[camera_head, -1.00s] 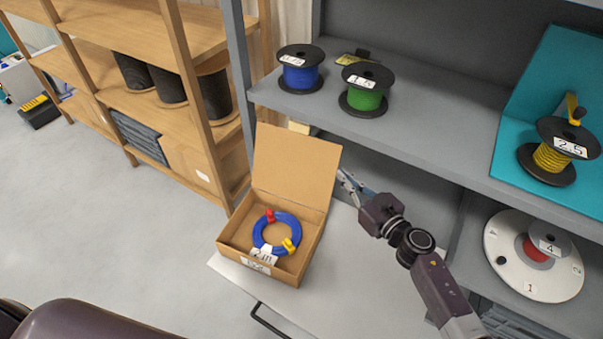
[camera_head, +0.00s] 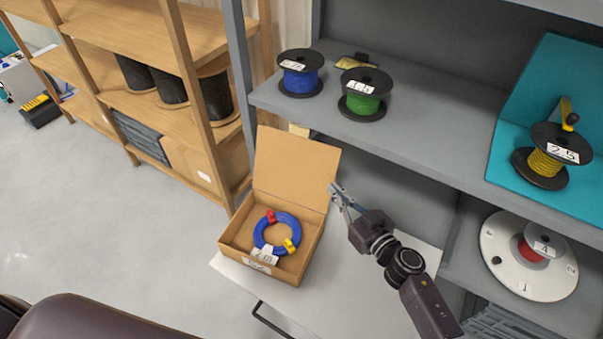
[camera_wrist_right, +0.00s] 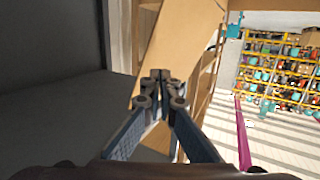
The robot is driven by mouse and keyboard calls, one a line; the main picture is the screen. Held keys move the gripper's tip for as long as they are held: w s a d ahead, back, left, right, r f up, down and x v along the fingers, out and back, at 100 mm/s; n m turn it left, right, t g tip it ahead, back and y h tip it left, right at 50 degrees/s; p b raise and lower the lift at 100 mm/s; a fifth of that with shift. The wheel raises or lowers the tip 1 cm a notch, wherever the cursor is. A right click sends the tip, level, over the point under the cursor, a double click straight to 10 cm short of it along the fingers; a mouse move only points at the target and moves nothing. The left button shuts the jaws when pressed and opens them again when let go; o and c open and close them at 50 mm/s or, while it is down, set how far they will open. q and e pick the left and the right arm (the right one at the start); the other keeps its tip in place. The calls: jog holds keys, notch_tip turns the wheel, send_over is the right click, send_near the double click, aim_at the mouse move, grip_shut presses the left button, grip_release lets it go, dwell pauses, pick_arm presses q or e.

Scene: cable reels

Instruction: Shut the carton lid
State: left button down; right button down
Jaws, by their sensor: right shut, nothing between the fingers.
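The brown carton (camera_head: 237,252) stands open on a white surface in the head view. Its lid (camera_head: 292,170) is raised, leaning back a little towards the shelf. A coil of blue cable (camera_head: 262,237) with red and yellow clips and a white label lies inside. My right gripper (camera_head: 334,189) is shut and empty, at the right edge of the raised lid; whether it touches cannot be told. In the right wrist view the shut fingertips (camera_wrist_right: 161,75) point at the brown lid panel (camera_wrist_right: 178,45). My left gripper is not in view.
A grey shelf (camera_head: 420,130) at the right holds a blue reel (camera_head: 300,74), a green reel (camera_head: 364,94) and a yellow reel (camera_head: 548,160). A white disc (camera_head: 500,258) sits on the lower shelf. A wooden rack (camera_head: 190,40) stands at the left.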

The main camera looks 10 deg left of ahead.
jog(key=shift+s, duration=0.1)
jog(key=s, duration=0.1)
jog(key=s+a+p, duration=0.1)
jog(key=s, duration=0.2)
jog(key=shift+s+a+p, duration=0.3)
jog(key=shift+s, duration=0.05)
dwell(0.3)
jog(key=shift+s+a+p, duration=0.2)
jog(key=shift+s+a, duration=0.05)
jog(key=shift+s, duration=0.55)
jog(key=shift+s+a+p, duration=0.15)
jog(key=shift+s+a, duration=0.1)
jog(key=shift+s, duration=0.55)
jog(key=shift+s+a+p, duration=0.2)
jog(key=shift+s+a, duration=0.05)
jog(key=shift+s, duration=0.55)
jog(key=f+p+v, duration=0.1)
jog(key=p+v, duration=0.1)
jog(key=v, duration=0.6)
jog(key=shift+r, duration=0.45)
